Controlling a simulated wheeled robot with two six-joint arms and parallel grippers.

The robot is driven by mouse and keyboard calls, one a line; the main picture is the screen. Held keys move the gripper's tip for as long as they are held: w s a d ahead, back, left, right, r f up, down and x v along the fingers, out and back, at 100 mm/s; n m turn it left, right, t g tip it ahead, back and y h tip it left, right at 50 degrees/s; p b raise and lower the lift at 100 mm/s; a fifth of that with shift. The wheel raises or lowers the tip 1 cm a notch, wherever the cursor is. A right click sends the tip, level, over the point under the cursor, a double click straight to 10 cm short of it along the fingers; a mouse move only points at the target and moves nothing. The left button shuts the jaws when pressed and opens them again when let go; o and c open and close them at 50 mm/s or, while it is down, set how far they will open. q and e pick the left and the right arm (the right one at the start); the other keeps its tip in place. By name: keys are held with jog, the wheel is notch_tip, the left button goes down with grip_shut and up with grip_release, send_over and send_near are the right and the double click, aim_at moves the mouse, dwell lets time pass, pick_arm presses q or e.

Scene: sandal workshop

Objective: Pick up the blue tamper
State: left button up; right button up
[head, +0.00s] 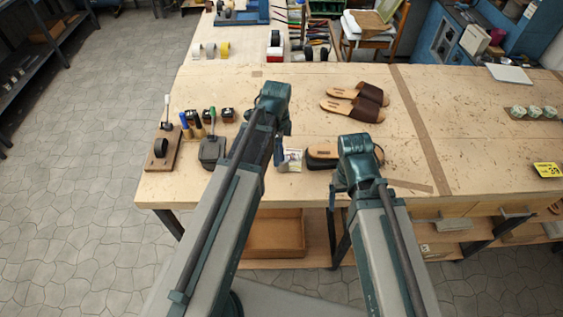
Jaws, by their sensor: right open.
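A small upright tool with a blue handle (185,123), which looks like the blue tamper, stands at the left end of the workbench (230,95). A similar tool with a tan handle (199,127) stands just right of it. My right gripper (338,194) hangs down near the bench's front edge, well to the right of the blue tool and apart from it; it is mostly hidden by its arm, open, with nothing seen in it.
Small dark jars (227,115) stand behind. Brown sandals (354,105) lie mid-bench. The bench's right part is mostly clear.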

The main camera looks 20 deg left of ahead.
aim_at(281, 157)
pick_arm(q)
jog(key=f+b, duration=0.2)
jog(key=w+f+b, duration=0.1)
jog(key=f, duration=0.1)
jog(key=shift+d+f+b, duration=0.1)
jog(key=shift+d+b, duration=0.25)
jog(key=shift+f+b, duration=0.5)
jog(key=shift+b, duration=0.05)
jog(key=shift+r, duration=0.1)
jog(key=shift+c, duration=0.4)
grip_shut()
